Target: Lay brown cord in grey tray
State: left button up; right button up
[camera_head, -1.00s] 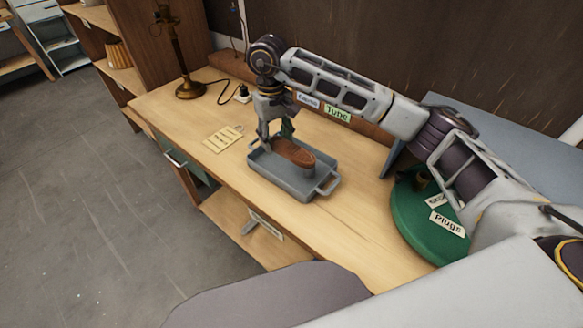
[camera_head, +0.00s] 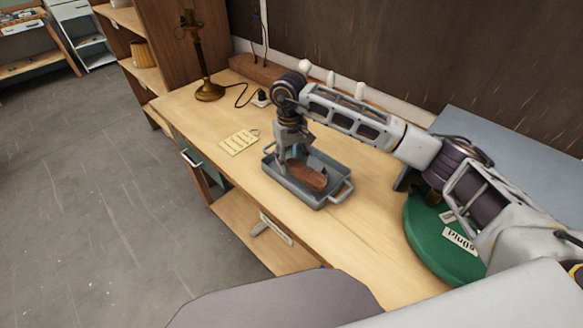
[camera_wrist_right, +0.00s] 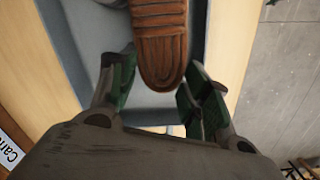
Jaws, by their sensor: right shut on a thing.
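The brown cord (camera_head: 309,178) is a flat, oblong coiled bundle. It lies low inside the grey tray (camera_head: 301,195), which stands on the wooden bench and has a handle at its right end. My right gripper (camera_head: 287,162) points down into the left part of the tray, at the cord's left end. I cannot tell whether the cord's underside rests on the tray floor. My left gripper is not in view.
A brass lamp stand (camera_head: 208,88) stands at the back left, its cable leading to a black plug (camera_head: 261,98). A paper note (camera_head: 239,142) lies left of the tray. A green round base (camera_head: 432,235) with a "Plugs" label (camera_head: 459,240) is at the right. Bare bench lies between.

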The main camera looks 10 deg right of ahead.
jog(key=shift+f, duration=1.95)
jog(key=o, duration=0.8)
jog(key=shift+o, duration=0.4)
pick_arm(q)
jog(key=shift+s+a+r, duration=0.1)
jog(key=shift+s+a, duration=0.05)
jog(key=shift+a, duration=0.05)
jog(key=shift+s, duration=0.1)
